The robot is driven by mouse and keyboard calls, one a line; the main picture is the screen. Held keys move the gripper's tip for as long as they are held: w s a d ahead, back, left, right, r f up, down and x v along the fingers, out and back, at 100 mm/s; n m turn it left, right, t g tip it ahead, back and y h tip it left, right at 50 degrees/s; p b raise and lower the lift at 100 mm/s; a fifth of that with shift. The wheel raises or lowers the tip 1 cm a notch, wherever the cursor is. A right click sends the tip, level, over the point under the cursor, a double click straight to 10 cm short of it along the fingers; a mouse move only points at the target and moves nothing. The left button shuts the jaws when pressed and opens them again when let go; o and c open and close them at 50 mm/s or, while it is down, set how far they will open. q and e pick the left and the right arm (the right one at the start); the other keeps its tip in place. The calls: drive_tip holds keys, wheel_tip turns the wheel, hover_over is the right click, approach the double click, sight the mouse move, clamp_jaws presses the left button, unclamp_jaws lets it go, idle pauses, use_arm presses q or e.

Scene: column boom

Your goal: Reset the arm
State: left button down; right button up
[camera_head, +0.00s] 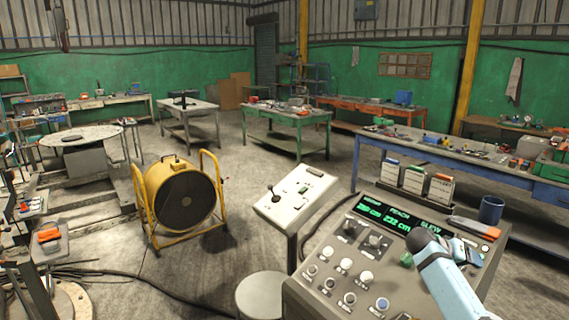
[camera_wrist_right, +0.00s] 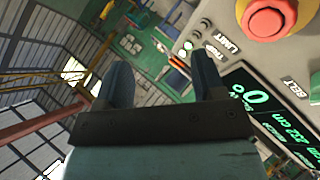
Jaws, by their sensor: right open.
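A grey control console (camera_head: 350,248) stands at the front right, with rows of knobs and a lit green display (camera_head: 386,215) marked REACH and SLEW. My right gripper (camera_head: 424,243) reaches over the console's right part, on a pale blue arm. In the right wrist view its two dark fingers (camera_wrist_right: 165,78) are apart with nothing between them. That view also shows a red mushroom button (camera_wrist_right: 272,14) on a yellow base, beside a LIMIT label and part of the green display. My left gripper is not in view.
A white panel with a lever (camera_head: 295,192) stands left of the console. A blue mug (camera_head: 491,210) and an orange-and-grey tool (camera_head: 474,227) are at the console's back right. A yellow drum fan (camera_head: 180,195) stands on the floor at left. Workbenches line the back.

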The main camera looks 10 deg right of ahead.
drive_tip(key=w+a+n+t+y, duration=0.2)
drive_tip(key=w+a+n+t, duration=0.15)
drive_tip(key=w+t, duration=0.25)
drive_tip(key=w+a+n+t+y, duration=0.2)
drive_tip(key=w+n+t, duration=0.25)
drive_tip(key=w, duration=0.25)
drive_tip(key=w+a+r+n+t+y, duration=0.2)
drive_tip(key=w+a+r+t+y, duration=0.2)
drive_tip(key=a+r+t+y, duration=0.3)
drive_tip(key=s+a+f+g+y, duration=0.1)
drive_tip(key=s+a+f, duration=0.3)
drive_tip(key=s+f, duration=0.3)
drive_tip(key=s+a+f+n, duration=0.1)
drive_tip(key=s+a+f, duration=0.45)
drive_tip(key=f, duration=0.25)
drive_tip(key=s+a+f+g+y, duration=0.1)
drive_tip(key=s+a+f, duration=0.3)
drive_tip(key=s+f, duration=0.35)
drive_tip(key=s+a+f+g, duration=0.1)
drive_tip(key=s+a+f, duration=0.2)
drive_tip(key=s, duration=0.6)
drive_tip(key=s+a+f+g+y, duration=0.1)
drive_tip(key=s+a+f, duration=0.2)
drive_tip(key=s, duration=0.7)
drive_tip(key=s+a+f+g, duration=0.1)
drive_tip(key=s+a+f, duration=0.2)
drive_tip(key=s, duration=0.7)
drive_tip(key=shift+a+f+m+g+y, duration=0.2)
drive_tip(key=shift+a+m+g+y, duration=0.2)
drive_tip(key=shift+a, duration=0.4)
